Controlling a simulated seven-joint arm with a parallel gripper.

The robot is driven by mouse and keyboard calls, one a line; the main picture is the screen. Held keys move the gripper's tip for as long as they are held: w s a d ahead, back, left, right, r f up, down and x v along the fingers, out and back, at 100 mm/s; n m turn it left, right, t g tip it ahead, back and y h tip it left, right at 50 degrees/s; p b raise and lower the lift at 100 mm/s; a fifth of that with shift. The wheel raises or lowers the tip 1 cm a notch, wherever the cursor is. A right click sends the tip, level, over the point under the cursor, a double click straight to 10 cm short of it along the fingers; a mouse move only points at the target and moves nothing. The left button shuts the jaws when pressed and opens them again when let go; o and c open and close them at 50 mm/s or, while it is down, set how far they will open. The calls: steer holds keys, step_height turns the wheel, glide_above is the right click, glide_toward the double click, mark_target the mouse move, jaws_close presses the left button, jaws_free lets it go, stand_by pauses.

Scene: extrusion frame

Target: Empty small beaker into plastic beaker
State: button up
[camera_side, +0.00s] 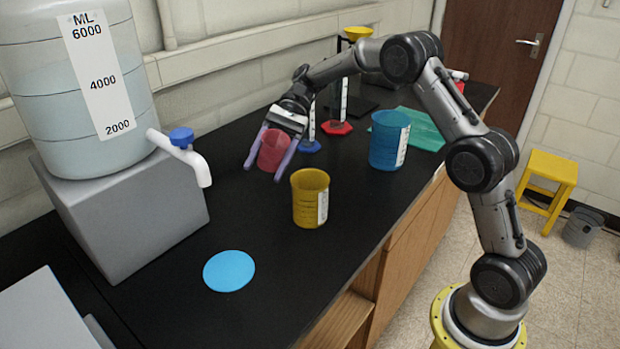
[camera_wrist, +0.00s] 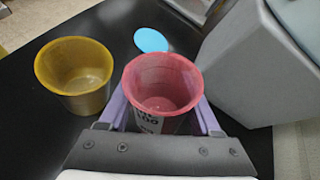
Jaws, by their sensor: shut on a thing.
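A small red beaker (camera_side: 273,150) is between the purple fingers of my gripper (camera_side: 268,163), which is shut on it. The red beaker looks upright, and I cannot tell whether it touches the bench. It also shows in the wrist view (camera_wrist: 160,85), seen from above, and I cannot make out any clear liquid in it. A yellow beaker (camera_side: 310,199) stands upright on the black bench, in front and to the right of the red one. In the wrist view the yellow beaker (camera_wrist: 75,80) is just left of the red one. A larger blue beaker (camera_side: 388,140) stands further right.
A big water container (camera_side: 75,80) with a blue-handled tap (camera_side: 182,140) sits on a grey block (camera_side: 120,215) at the left. A light blue disc (camera_side: 229,270) lies at the front. Cylinders with a blue foot (camera_side: 308,147) and a red foot (camera_side: 337,128) stand behind.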

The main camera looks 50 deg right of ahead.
steer(key=shift+w+f+m+g, duration=0.3)
steer(key=shift+w+m+g, duration=0.1)
steer(key=shift+w+m, duration=0.1)
steer(key=shift+w+r+g, duration=0.15)
steer(key=shift+r+g, duration=0.1)
steer(key=shift+g, duration=0.05)
steer(key=shift+w+r+m+g+y, duration=0.2)
steer(key=shift+r+m, duration=0.15)
steer(key=shift+r, duration=0.2)
steer(key=shift+w+r+m+g+y, duration=0.1)
steer(key=shift+w+r+m+g, duration=0.1)
steer(key=shift+r+m, duration=0.25)
steer(key=shift+r, duration=0.1)
